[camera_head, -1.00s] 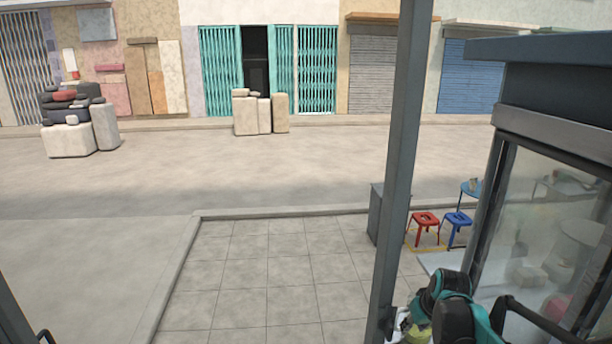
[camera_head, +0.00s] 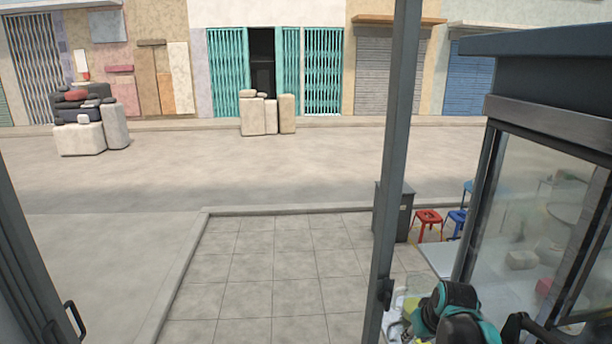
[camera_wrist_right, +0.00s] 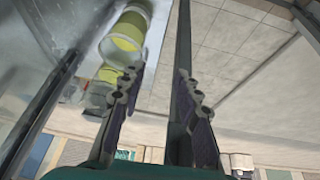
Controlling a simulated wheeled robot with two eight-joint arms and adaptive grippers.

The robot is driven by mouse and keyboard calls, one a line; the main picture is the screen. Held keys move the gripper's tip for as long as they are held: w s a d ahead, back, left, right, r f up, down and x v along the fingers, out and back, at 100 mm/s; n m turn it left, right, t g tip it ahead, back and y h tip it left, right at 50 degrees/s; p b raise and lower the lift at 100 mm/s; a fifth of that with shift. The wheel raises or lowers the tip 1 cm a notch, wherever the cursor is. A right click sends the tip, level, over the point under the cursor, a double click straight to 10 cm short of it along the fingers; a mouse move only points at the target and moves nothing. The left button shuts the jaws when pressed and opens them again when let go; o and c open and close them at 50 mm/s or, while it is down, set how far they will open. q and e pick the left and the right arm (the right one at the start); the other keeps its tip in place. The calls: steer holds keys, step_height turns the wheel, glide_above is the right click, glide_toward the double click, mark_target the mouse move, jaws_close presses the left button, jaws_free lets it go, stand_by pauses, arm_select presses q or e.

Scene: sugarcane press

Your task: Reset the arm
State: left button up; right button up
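My right arm (camera_head: 455,305), teal and black, shows at the bottom right of the head view, beside the grey post and the glass cabinet. In the right wrist view my right gripper (camera_wrist_right: 157,90) has its two dark fingers apart, with no object visibly held between them. A yellow-green cylindrical container (camera_wrist_right: 122,38) is beyond the left finger; whether they touch is unclear. My left gripper is in neither view.
A grey post (camera_head: 393,150) stands close to my right arm. The glass cabinet (camera_head: 540,220) fills the right side. Red (camera_head: 428,222) and blue (camera_head: 456,220) stools stand beyond the post. The tiled floor (camera_head: 270,270) ahead is clear.

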steer(key=s+a+f+t+b, duration=0.1)
steer(key=s+a+f+b, duration=0.3)
steer(key=s, duration=0.6)
steer(key=s+a+f+t+b, duration=0.1)
steer(key=s+a+f+b, duration=0.4)
steer(key=s, duration=0.4)
steer(key=shift+s+a+f+m+b, duration=0.2)
steer(key=shift+s+f+m+b, duration=0.3)
steer(key=shift+f, duration=0.4)
steer(key=shift+w, duration=0.15)
